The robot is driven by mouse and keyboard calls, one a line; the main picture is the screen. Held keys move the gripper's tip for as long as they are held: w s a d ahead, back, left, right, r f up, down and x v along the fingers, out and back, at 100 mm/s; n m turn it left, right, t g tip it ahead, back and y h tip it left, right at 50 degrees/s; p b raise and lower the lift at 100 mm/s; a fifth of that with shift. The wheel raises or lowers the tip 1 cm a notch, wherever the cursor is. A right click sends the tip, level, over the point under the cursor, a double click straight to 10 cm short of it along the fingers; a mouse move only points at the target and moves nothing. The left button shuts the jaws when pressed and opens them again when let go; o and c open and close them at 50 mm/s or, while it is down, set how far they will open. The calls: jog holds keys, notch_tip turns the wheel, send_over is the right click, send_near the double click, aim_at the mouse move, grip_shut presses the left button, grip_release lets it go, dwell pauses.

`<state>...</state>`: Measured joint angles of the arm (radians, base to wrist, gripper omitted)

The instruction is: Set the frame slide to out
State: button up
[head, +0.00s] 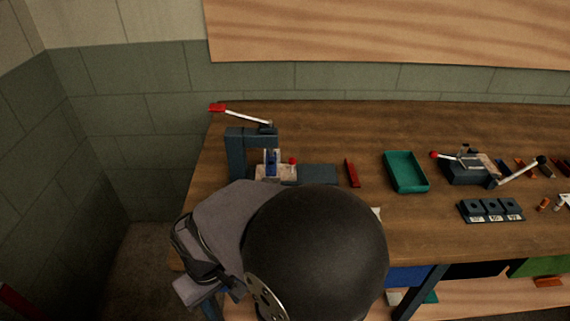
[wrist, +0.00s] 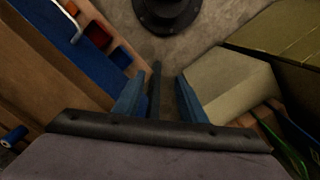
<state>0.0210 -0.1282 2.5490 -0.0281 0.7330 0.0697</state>
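A dark blue-grey press-like fixture (head: 237,153) stands at the left of the bench, with a red-tipped lever (head: 245,114) on top. Inside it is a pale block with a blue part (head: 271,160) and a small red knob (head: 293,160). A dark flat plate (head: 318,174) extends to its right. I cannot tell which part is the frame slide, or its setting. My gripper (wrist: 160,80) has its blue fingers apart in the wrist view, over the floor, away from the fixture. A thin dark bar shows between them; nothing appears held. My arm hides the bench front in the head view.
On the wooden bench (head: 330,122) lie a red bar (head: 352,173), a green tray (head: 405,171), a second levered fixture (head: 468,168) and a dark labelled block (head: 491,211). A wall stands behind. The wrist view shows a pale box (wrist: 228,82) right of the fingers.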

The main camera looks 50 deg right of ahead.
jog(key=w+d+r+m+t+h+p, duration=0.1)
jog(key=w+d+r+m, duration=0.1)
jog(key=d, duration=0.3)
jog(key=w+d+r+m+h+p, duration=0.1)
jog(key=w+d+r+m+p, duration=0.1)
jog(key=d, duration=0.4)
jog(key=w+d+r+m+t+h+p, duration=0.1)
jog(key=w+d+r+m+p, duration=0.1)
jog(key=d, duration=0.4)
jog(key=shift+w+d+r+t, duration=0.2)
jog(key=shift+w+r+t, duration=0.1)
jog(key=shift+w+r, duration=0.5)
jog(key=w+d+r+n+t+h+p, duration=0.2)
jog(key=w+d+r+t, duration=0.3)
jog(key=d+r, duration=0.4)
jog(key=m+t+h+b, duration=0.1)
jog(key=m+t, duration=0.3)
send_near(294, 161)
jog(key=w, duration=0.1)
jog(key=w+f, duration=0.2)
jog(key=shift+w+d, duration=0.35)
jog(key=shift+d, duration=0.05)
jog(key=shift+s+d+m+t, duration=0.3)
jog(key=shift+s+d+m, duration=0.05)
jog(key=shift+s+m, duration=0.05)
jog(key=shift+w, duration=0.15)
